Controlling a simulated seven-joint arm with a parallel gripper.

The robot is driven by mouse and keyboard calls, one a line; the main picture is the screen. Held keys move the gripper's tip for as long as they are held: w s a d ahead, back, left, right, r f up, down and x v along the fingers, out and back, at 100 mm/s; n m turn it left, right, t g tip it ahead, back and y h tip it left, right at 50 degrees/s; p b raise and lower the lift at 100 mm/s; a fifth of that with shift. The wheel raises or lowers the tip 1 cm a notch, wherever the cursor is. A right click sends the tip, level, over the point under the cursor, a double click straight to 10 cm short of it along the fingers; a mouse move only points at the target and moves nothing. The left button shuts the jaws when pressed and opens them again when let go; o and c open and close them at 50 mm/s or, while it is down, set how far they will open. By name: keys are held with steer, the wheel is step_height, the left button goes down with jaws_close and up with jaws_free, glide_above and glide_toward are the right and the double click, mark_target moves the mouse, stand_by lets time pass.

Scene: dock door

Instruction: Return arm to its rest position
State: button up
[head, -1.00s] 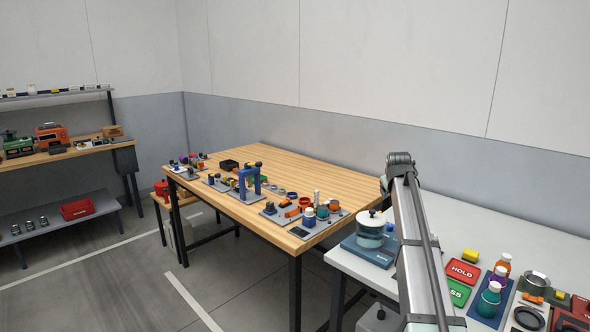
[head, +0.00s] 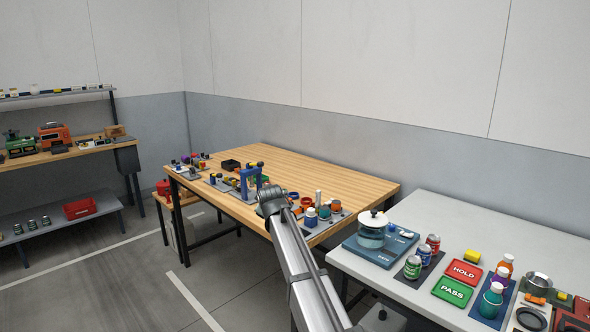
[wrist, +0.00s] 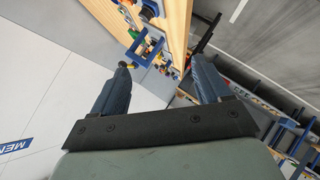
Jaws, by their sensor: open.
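My gripper (wrist: 160,72) shows in the wrist view with its two dark blue fingers spread wide apart. Nothing is between the fingers. In the head view only links of my arm (head: 297,262) show, rising from the bottom edge and ending in a rounded grey joint in front of the wooden table; the gripper does not show there. The wooden table (wrist: 180,22) and a blue frame (wrist: 146,48) appear beyond the fingers in the wrist view, well apart from them.
The wooden table (head: 320,172) holds a blue arch-shaped stand (head: 250,182) and several small items.

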steer(key=s+d+f+m+g+h, duration=0.15)
steer(key=s+d+f, duration=0.3)
steer(key=f, duration=0.85)
steer(key=s+d+f+m+g, duration=0.1)
steer(key=s+d+f+g, duration=0.3)
steer(key=f, duration=1)
steer(key=s+d+f+m+g, duration=0.1)
steer(key=s+d+f, duration=0.3)
steer(key=s+f, duration=0.45)
steer(key=s+d+f+m+g, duration=0.2)
steer(key=s+d+f, duration=0.2)
steer(key=s+f, duration=0.45)
steer(key=s+d+f+m+g+h, duration=0.15)
steer(key=s+d+f, duration=0.25)
steer(key=s+f, duration=0.45)
steer(key=s+d+f+m+g, duration=0.25)
steer(key=s+f, duration=0.35)
steer(key=s, duration=0.6)
steer(key=s+d+f+m+g, duration=0.1)
steer(key=s, duration=0.6)
steer(key=s+d+f+g, duration=0.1)
steer(key=s+g, duration=0.1)
steer(key=s, duration=0.6)
steer(key=s+d+f+m+g+y, duration=0.1)
steer(key=s+g, duration=0.1)
steer(key=s, duration=0.6)
steer(key=shift+s+d+f+m, duration=0.15)
steer(key=shift+d+f+m, duration=0.1)
steer(key=shift+f+m, duration=0.1)
steer(key=shift+g, duration=0.25)
